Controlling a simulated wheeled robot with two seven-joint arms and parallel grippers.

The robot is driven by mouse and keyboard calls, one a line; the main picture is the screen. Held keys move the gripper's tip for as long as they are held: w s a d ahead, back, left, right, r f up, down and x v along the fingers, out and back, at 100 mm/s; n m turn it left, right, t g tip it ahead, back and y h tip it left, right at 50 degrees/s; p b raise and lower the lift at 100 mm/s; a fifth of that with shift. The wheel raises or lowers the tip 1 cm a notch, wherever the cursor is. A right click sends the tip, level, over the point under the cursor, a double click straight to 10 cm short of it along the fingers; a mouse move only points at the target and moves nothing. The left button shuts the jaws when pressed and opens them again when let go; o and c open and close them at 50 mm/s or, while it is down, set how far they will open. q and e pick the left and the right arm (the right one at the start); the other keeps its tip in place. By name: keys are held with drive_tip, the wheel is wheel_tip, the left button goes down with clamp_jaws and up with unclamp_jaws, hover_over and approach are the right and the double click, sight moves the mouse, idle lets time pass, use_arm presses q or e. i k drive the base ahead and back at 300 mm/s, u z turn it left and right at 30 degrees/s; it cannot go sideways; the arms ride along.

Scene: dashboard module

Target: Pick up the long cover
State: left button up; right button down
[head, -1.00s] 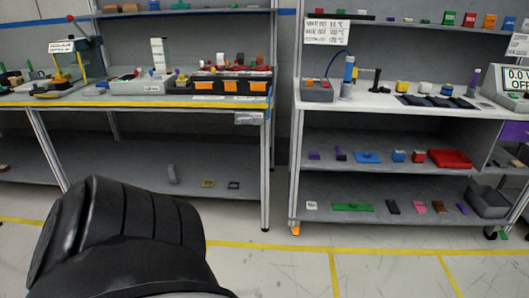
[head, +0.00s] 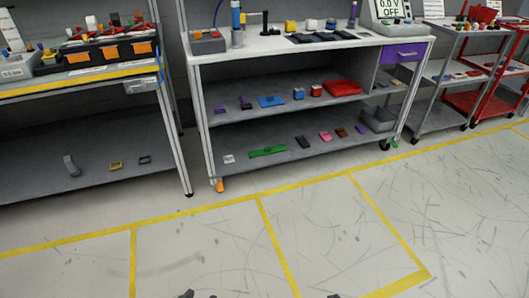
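I cannot tell for sure which part is the long cover. A long flat green piece (head: 267,151) lies on the bottom shelf of the middle workbench. An upright grey piece (head: 71,166) stands on the lower shelf of the left bench. Only small dark tips show at the bottom edge of the head view, and I cannot tell whether they are my grippers or whether they are open or shut. Nothing is seen held.
The middle workbench (head: 290,45) has small parts and a red piece (head: 342,87) on its shelves, and a grey bin (head: 379,119) at its right end. Carts stand at the right, including a red one (head: 490,106). The floor in front, with yellow lines, is clear.

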sight(267, 150)
drive_tip(key=u, duration=0.3)
drive_tip(key=i, duration=0.7)
drive_tip(key=u, duration=0.35)
